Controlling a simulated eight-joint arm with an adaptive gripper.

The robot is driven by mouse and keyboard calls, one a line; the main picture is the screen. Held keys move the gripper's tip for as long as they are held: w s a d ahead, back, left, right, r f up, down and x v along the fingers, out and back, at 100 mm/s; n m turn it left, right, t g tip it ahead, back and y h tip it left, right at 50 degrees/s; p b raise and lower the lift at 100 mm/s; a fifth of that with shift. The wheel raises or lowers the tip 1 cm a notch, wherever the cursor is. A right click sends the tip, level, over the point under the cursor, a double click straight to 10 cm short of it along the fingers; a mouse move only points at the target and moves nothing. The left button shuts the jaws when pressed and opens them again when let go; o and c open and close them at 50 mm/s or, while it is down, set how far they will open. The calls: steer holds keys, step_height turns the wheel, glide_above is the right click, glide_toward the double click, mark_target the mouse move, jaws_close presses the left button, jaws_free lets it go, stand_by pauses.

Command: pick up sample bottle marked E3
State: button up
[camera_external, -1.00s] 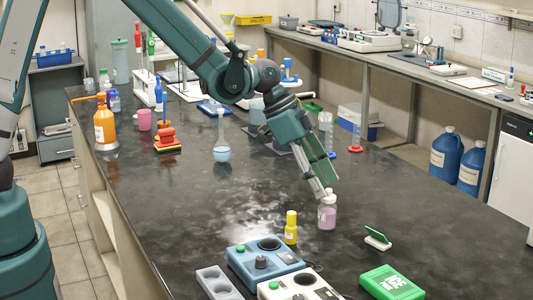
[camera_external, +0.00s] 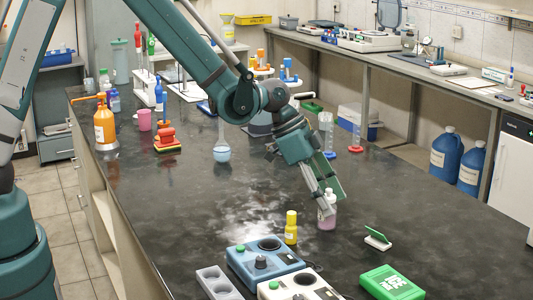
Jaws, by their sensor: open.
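A small clear bottle (camera_external: 327,222) with pink contents stands upright on the dark bench, right of the middle. A marking on it is too small to read, so I cannot tell whether it is E3. My gripper (camera_external: 328,203) is open, pointing down at this bottle's upper part. Its fingers partly cover the bottle's neck and cap. I cannot tell whether a finger touches the bottle.
A yellow bottle (camera_external: 291,228) stands close on the left. A blue stirrer device (camera_external: 262,268) and a white one (camera_external: 298,287) are in front. A small green-and-white stand (camera_external: 377,238) and a green box (camera_external: 391,282) are to the right. The bench (camera_external: 210,205) is clear to the left.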

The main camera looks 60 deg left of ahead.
steer(key=shift+c, duration=0.3)
steer(key=c, duration=0.9)
steer(key=shift+r, duration=0.15)
steer(key=shift+r+p, duration=0.55)
steer(key=shift+r, duration=4.35)
